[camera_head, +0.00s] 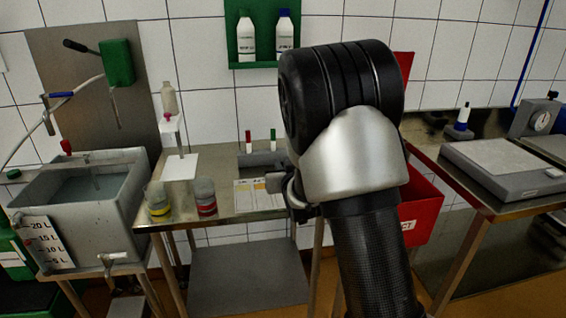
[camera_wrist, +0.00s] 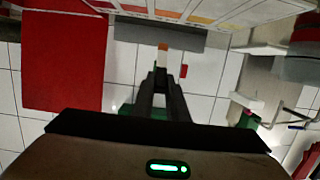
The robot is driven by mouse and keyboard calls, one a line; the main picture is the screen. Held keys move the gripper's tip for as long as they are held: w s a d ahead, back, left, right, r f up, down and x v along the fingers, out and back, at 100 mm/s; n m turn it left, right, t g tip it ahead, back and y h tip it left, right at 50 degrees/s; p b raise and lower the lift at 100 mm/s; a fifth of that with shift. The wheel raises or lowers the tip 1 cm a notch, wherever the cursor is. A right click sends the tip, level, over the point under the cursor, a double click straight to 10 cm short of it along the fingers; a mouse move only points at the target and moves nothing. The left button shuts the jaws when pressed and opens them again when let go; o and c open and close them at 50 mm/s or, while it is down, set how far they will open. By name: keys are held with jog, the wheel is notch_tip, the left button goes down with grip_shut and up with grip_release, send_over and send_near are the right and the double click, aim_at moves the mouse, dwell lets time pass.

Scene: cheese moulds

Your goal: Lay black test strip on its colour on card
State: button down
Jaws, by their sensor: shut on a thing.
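The card (camera_head: 247,196) lies on the steel table in the head view, partly hidden by my arm. In the wrist view the card (camera_wrist: 200,12) shows along the top edge with yellow, orange and red patches. My gripper (camera_wrist: 161,76) is shut on a slim pale strip (camera_wrist: 163,57) with an orange-brown end, which points toward the card. I see no black on this strip. In the head view my arm covers most of the gripper, near the card's right side. I cannot tell whether the strip touches anything.
Two cups, with yellow (camera_head: 158,202) and red (camera_head: 205,198) bands, stand left of the card. A grey block (camera_head: 258,159) with red and green pens is behind it. A red bin (camera_head: 422,205) hangs to the right. A grey tank (camera_head: 85,200) stands far left.

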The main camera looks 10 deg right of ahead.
jog(key=shift+f+b, duration=0.85)
jog(key=shift+f, duration=1.25)
